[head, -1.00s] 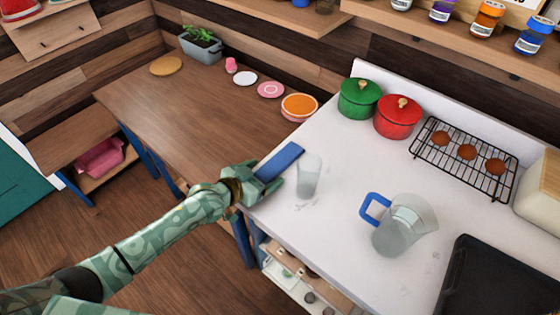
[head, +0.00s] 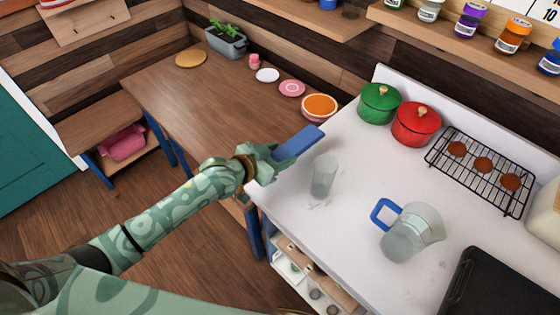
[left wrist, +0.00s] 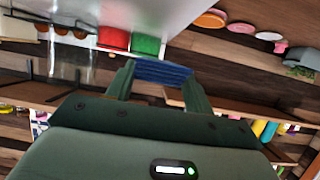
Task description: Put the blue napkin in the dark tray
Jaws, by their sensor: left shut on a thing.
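The blue napkin (head: 300,142) is a folded flat strip held by my left gripper (head: 277,161). It is above the left edge of the white counter, and its height is hard to tell. In the left wrist view the napkin (left wrist: 160,71) is pinched between the two green fingers. The dark tray (head: 492,285) lies on the counter at the lower right, cut off by the picture's edge. My left gripper is well to the left of it. My right gripper is not in view.
A clear glass (head: 323,177) stands just right of the napkin. A jug (head: 412,235) with a blue handle stands between glass and tray. Green (head: 379,105) and red (head: 416,125) pots and a wire rack (head: 480,172) line the back. The counter's middle is clear.

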